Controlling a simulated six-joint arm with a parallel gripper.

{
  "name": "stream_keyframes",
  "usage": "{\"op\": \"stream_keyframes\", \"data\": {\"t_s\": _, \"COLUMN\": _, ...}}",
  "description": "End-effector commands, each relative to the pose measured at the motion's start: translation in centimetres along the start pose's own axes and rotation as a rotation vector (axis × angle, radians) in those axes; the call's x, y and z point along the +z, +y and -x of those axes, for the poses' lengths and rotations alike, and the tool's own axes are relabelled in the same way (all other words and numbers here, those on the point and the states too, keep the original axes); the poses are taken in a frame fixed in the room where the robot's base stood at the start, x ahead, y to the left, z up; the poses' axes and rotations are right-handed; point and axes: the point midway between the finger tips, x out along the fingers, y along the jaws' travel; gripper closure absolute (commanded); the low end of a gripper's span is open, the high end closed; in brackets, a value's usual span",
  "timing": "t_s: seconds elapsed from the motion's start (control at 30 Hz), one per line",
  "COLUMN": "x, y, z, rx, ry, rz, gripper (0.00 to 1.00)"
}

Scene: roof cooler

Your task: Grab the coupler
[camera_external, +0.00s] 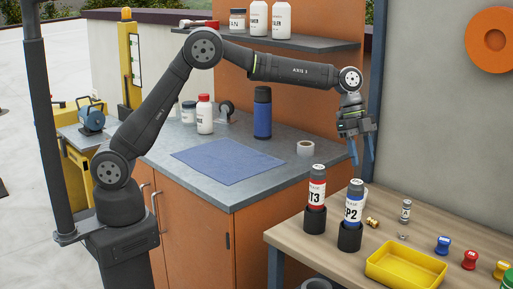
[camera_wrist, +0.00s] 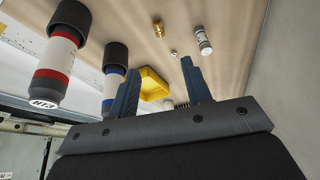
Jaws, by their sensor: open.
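The coupler looks to be the small brass fitting (camera_external: 372,222) lying on the wooden bench, just right of the blue-banded bottle. The brass fitting also shows at the top of the wrist view (camera_wrist: 158,27), beyond my fingertips and roughly between their lines. My gripper (camera_external: 363,159) is open and empty, pointing down well above the bench. In the wrist view its two dark blue fingers (camera_wrist: 160,68) stand apart with nothing between them but the distant bench and tray.
A red-banded bottle (camera_external: 316,194) and a blue-banded bottle (camera_external: 354,205) stand in black holders beside the fitting. A small grey-white cylinder (camera_external: 406,210) stands to its right. A yellow tray (camera_external: 405,285) sits in front, with coloured spools to the right. A wall rises behind.

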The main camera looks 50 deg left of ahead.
Motion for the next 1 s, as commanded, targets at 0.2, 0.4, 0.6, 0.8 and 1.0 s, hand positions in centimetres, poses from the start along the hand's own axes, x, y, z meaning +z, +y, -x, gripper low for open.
{"op": "stream_keyframes", "data": {"t_s": 0.2, "x": 0.1, "y": 0.1, "z": -4.0, "rx": 0.006, "ry": 0.001, "rz": 0.000, "gripper": 0.55}}
{"op": "stream_keyframes", "data": {"t_s": 0.4, "x": 0.1, "y": 0.1, "z": -8.4, "rx": 0.005, "ry": 0.000, "rz": -0.001, "gripper": 0.55}}
{"op": "stream_keyframes", "data": {"t_s": 0.6, "x": 0.1, "y": 0.1, "z": -11.3, "rx": 0.003, "ry": 0.000, "rz": -0.001, "gripper": 0.55}}
{"op": "stream_keyframes", "data": {"t_s": 0.8, "x": 0.1, "y": 0.1, "z": -12.3, "rx": 0.002, "ry": 0.001, "rz": -0.001, "gripper": 0.55}}
{"op": "stream_keyframes", "data": {"t_s": 1.0, "x": 0.3, "y": 0.3, "z": -14.7, "rx": 0.004, "ry": 0.000, "rz": -0.001, "gripper": 0.55}}
